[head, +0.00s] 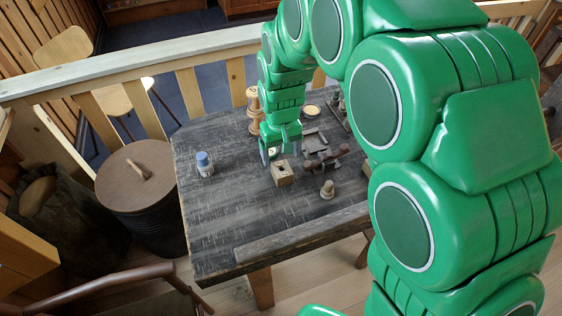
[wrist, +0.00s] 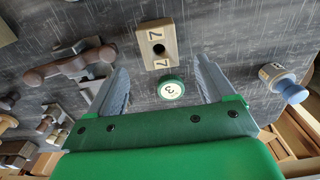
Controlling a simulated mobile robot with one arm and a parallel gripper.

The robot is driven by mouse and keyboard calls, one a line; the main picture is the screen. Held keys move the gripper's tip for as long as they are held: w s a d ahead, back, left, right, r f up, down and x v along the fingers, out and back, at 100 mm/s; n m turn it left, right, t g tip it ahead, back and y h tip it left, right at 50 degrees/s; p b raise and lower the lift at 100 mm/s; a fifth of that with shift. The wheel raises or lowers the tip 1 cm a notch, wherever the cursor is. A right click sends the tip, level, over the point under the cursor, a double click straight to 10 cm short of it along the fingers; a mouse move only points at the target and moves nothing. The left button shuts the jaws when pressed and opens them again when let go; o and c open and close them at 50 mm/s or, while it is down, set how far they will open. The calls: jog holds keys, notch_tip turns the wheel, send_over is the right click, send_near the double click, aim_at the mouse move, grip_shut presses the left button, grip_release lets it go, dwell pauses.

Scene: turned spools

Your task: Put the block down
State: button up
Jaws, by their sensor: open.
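The block (head: 282,175) is a small pale wooden cuboid with a dark hole in its top, and it appears to rest on the dark table (head: 225,225). In the wrist view the block (wrist: 166,38) shows a 7 on its faces and lies beyond the fingertips, not between them. My gripper (head: 281,153) is open, just behind the block in the head view; in the wrist view its fingers (wrist: 161,78) are spread wide. A green-rimmed round piece marked 3 (wrist: 171,90) lies between the fingers in that view. I cannot tell whether any finger touches the table.
A dark brown turned piece (head: 325,160) and a small peg-like piece (head: 327,190) are to the right. A tall wooden spool (head: 254,112) stands behind. The table's front left is clear.

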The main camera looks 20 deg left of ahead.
jog(key=shift+r, duration=2.45)
jog(key=s+d+r+m, duration=0.2)
jog(key=d+r, duration=0.2)
jog(key=d, duration=0.7)
jog(key=s+d+r+m, duration=0.2)
jog(key=s+d+r, duration=0.15)
jog(key=d, duration=0.75)
jog(key=s+d+r+m+g, duration=0.1)
jog(key=s+d+r+m, duration=0.2)
jog(key=s+d, duration=1.3)
jog(key=shift+s+r+m+g, duration=0.15)
jog(key=shift+s+m+g, duration=0.3)
jog(key=shift+m, duration=0.45)
jog(key=shift+o, duration=1)
jog(key=shift+s+d, duration=0.15)
jog(key=shift+s, duration=0.3)
